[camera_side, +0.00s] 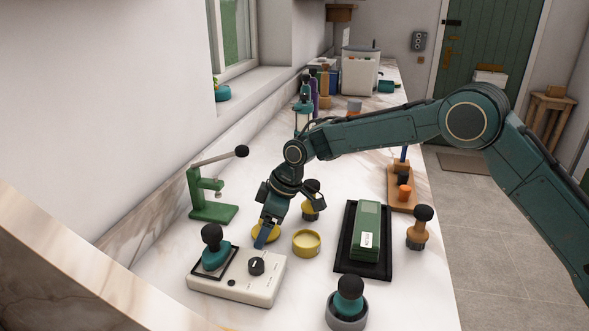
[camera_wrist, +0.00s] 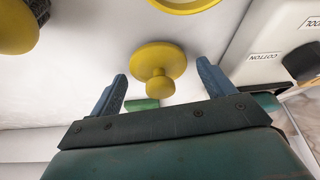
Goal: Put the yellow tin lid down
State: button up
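The yellow tin lid (camera_wrist: 157,57), a round disc with a small knob, lies on the pale bench with its knob toward the wrist camera. In the side view the lid (camera_side: 272,234) is partly hidden behind a blue finger. My gripper (camera_wrist: 160,72) is open, with one finger on either side of the knob and a clear gap to each. In the side view my gripper (camera_side: 264,232) points down at the lid. The open yellow tin (camera_side: 306,243) stands just right of the lid; its edge also shows at the top of the wrist view (camera_wrist: 182,5).
A black tray (camera_side: 343,262) with a green box is to the right. A green stand (camera_side: 212,208) is at left. A yellow-based, black-topped brush (camera_side: 310,209) stands close behind the gripper.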

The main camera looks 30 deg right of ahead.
jog(key=shift+r, duration=0.1)
jog(key=v, duration=1.2)
jog(key=shift+d+r, duration=0.1)
jog(key=shift+r, duration=0.05)
dwell(0.5)
jog(key=s+d+r+m+t+h, duration=0.1)
jog(key=s+d+r+m, duration=0.2)
jog(key=s+d+r, duration=0.45)
jog(key=s+d+r+m+t+h, duration=0.15)
jog(key=s+d+r, duration=0.35)
jog(key=s, duration=0.6)
jog(key=s+d+f+m, duration=0.1)
jog(key=s+d+m, duration=0.1)
jog(key=s, duration=0.4)
jog(key=s+d+f+m, duration=0.2)
jog(key=s+d, duration=0.1)
jog(key=s, duration=0.4)
jog(key=s+d+f+m+h, duration=0.1)
jog(key=s+d+f+m, duration=0.1)
jog(key=s, duration=0.5)
jog(key=shift+s+d, duration=0.15)
jog(key=shift+d, duration=0.15)
